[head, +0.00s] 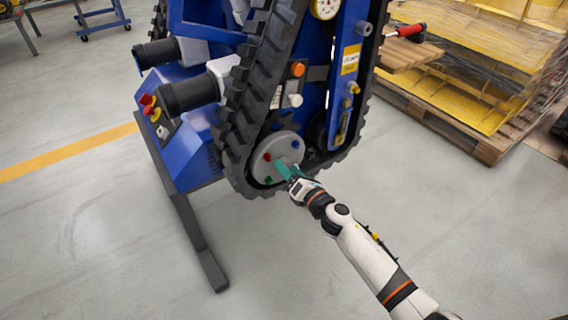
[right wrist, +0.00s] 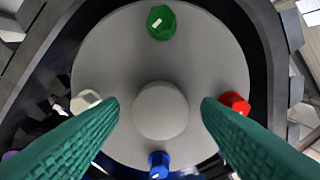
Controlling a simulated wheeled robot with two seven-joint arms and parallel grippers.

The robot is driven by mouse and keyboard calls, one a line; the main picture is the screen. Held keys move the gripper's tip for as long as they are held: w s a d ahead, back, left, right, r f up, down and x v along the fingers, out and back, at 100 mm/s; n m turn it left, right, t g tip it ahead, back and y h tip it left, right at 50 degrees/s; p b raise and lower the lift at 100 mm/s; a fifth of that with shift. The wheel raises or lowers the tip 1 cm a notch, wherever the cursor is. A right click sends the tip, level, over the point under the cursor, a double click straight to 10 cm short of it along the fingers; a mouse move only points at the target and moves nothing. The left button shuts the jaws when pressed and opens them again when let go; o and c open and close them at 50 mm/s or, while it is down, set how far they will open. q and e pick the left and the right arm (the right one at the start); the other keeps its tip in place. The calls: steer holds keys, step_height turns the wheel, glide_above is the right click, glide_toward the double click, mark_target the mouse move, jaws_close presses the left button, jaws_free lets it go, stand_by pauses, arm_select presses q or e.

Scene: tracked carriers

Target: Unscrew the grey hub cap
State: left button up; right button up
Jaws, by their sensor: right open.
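The grey hub cap (right wrist: 160,108) is a round knob at the centre of a grey wheel disc (right wrist: 110,60) in the right wrist view. The same disc (head: 286,142) sits at the lower end of the black track in the head view, where my gripper hides the cap. My right gripper (head: 283,171) is open, with teal fingers pointing at the disc. In the right wrist view its fingers lie left and right of the cap, with a gap on both sides. The left gripper is not in view.
Around the cap on the disc are a green cap (right wrist: 161,22), a red cap (right wrist: 234,102), a blue cap (right wrist: 159,164) and a white cap (right wrist: 85,101). The black track (head: 236,130) curves around the disc. A wooden pallet (head: 440,120) stands right; floor in front is clear.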

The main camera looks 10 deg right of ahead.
steer(key=m, duration=0.1)
steer(key=m+p, duration=0.1)
steer(key=m, duration=0.3)
steer(key=shift+r+p, duration=0.35)
steer(key=shift+p, duration=0.05)
arm_select(q)
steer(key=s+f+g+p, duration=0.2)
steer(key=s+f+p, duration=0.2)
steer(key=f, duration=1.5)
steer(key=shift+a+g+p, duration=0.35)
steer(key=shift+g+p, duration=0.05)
steer(key=shift+p, duration=0.85)
arm_select(e)
steer(key=m, duration=2.2)
steer(key=shift+f, duration=0.3)
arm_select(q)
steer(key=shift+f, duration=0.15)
